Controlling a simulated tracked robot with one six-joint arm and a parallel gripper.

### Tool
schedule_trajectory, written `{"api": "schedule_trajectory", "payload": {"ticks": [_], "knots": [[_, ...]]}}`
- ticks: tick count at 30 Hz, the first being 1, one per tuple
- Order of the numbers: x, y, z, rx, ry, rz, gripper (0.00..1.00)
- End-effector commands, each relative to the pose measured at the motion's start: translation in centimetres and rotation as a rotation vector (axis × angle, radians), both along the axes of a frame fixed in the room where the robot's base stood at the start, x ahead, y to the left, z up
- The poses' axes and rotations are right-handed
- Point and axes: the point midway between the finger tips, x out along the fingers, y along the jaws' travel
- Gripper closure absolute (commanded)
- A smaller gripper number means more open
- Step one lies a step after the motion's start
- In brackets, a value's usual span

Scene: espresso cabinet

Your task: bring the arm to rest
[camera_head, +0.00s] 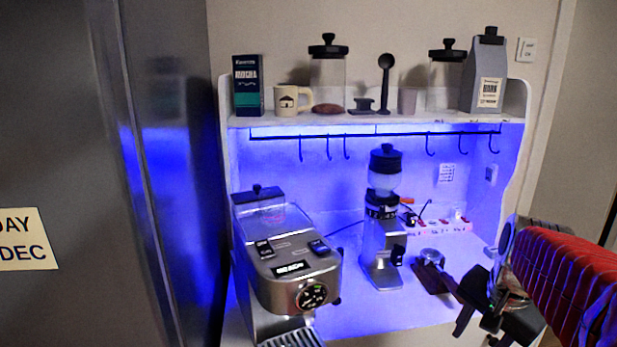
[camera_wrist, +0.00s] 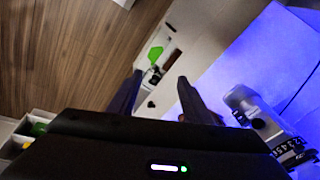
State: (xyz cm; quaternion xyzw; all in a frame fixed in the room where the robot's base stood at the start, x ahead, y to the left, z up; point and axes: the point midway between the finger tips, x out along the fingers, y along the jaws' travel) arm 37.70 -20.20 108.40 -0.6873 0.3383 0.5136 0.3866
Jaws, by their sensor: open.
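My gripper (camera_head: 484,318) is at the lower right in the head view, in front of the cabinet's counter. Its two dark fingers are apart, and in the wrist view (camera_wrist: 160,98) nothing shows held between them. My red-covered arm reaches in from the right edge. A portafilter (camera_head: 432,257) rests on a dark stand (camera_head: 428,279) on the counter, its handle pointing toward my gripper. In the picture the handle's end lies close to the fingers; whether they touch I cannot tell.
An espresso machine (camera_head: 285,250) and a grinder (camera_head: 383,235) stand on the blue-lit counter. The grinder also shows in the wrist view (camera_wrist: 265,125). A shelf (camera_head: 380,121) above holds jars, a mug and bags. A fridge (camera_head: 60,120) stands left. Wooden floor (camera_wrist: 70,50) shows below.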

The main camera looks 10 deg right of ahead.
Motion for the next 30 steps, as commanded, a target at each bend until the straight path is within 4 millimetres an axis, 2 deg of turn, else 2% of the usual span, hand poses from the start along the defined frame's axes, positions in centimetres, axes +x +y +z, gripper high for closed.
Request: {"api": "schedule_trajectory", "payload": {"ticks": [1, 6, 15, 20, 24, 30], "knots": [[-0.4, 1.5, 0.0, -0.028, -0.003, 0.091, 0.55], [-2.0, 5.8, -0.5, -0.126, -0.009, 0.396, 0.55], [-5.0, 12.6, -1.4, -0.259, -0.049, 0.784, 0.55], [-6.8, 15.9, -1.6, -0.296, -0.090, 0.895, 0.55], [-7.7, 18.5, -0.9, -0.320, -0.145, 0.975, 0.55], [-7.8, 20.1, 0.1, -0.334, -0.184, 1.028, 0.55]]}}
